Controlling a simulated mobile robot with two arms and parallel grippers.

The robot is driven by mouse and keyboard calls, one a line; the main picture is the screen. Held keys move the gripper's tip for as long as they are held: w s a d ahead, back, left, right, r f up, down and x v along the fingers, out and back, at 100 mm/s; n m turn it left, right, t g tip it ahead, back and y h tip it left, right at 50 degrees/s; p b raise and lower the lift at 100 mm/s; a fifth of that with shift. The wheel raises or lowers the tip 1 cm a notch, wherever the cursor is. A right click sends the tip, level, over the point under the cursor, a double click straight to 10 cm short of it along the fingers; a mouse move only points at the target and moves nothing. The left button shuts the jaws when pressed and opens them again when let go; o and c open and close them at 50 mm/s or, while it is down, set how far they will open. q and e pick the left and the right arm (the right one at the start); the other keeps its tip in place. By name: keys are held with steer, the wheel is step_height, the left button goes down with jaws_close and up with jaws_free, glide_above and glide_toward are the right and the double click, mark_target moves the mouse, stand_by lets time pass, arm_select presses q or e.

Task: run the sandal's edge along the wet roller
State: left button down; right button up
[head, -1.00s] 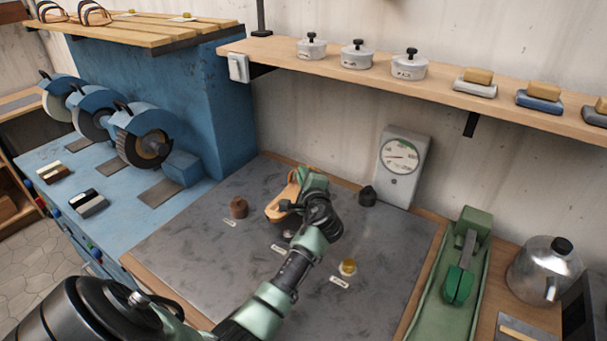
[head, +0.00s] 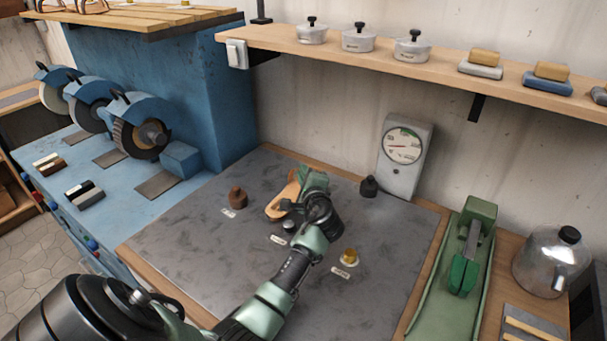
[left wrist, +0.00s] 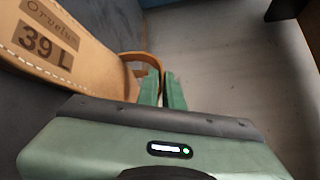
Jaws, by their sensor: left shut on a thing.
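A tan sandal (head: 281,205) is at the far middle of the grey work mat (head: 210,262), partly hidden by my left gripper (head: 312,180). In the left wrist view the sandal (left wrist: 85,48) shows a tan sole marked "39 L" and a strap. My left gripper (left wrist: 163,88) is shut on the sandal, its green fingers close together at the strap. I cannot tell whether the sandal touches the mat. I cannot make out a wet roller for certain. My right gripper is not in view.
A blue machine with several wheels (head: 142,132) stands at the left. The mat carries a brown pot (head: 237,197), a black pot (head: 369,186) and an amber piece (head: 350,257). A dial gauge (head: 403,150), a green tool (head: 465,265) and a kettle (head: 548,262) stand at the right.

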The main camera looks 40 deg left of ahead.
arm_select(q)
steer(key=shift+d+r, duration=0.1)
steer(key=shift+d, duration=0.1)
steer(key=shift+d, duration=0.25)
steer(key=shift+w+d, duration=0.15)
steer(key=shift+d, duration=0.35)
stand_by(0.8)
steer(key=shift+s+a+p, duration=0.15)
steer(key=shift+s+p, duration=0.15)
steer(key=shift+s, duration=0.1)
stand_by(0.5)
steer(key=shift+s, duration=0.5)
steer(key=shift+f, duration=0.2)
steer(key=shift+s+p, duration=0.35)
steer(key=shift+p, duration=0.2)
steer(key=shift+s+p, duration=0.35)
steer(key=shift+s, duration=0.15)
